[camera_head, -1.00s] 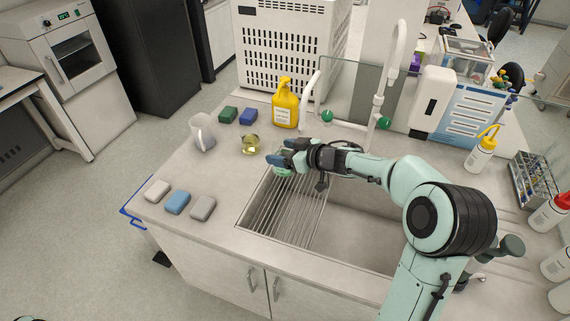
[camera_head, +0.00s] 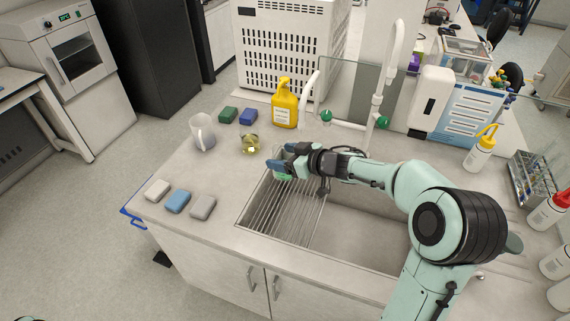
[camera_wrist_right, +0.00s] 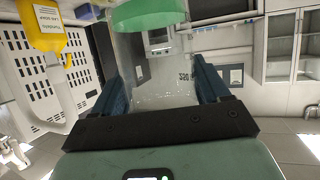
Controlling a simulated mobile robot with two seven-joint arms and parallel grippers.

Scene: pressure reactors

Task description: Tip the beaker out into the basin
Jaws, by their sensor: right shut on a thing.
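A clear beaker with green in it (camera_head: 284,178) is in my right gripper (camera_head: 281,164), above the back left corner of the sink basin (camera_head: 362,228). In the right wrist view the see-through beaker (camera_wrist_right: 155,60) stands between the two blue fingers of the gripper (camera_wrist_right: 166,85), with a green band at the top of the picture. My right gripper is shut on it. The fingers hide part of the beaker in the head view, and I cannot tell its exact tilt. My left gripper is not in view.
A ribbed drainer (camera_head: 283,212) fills the basin's left part. A faucet (camera_head: 380,85) and yellow soap bottle (camera_head: 285,105) stand behind. A frosted jug (camera_head: 202,136), small yellowish glass dish (camera_head: 250,144) and several sponge-like blocks (camera_head: 177,201) are left. The basin's right part is clear.

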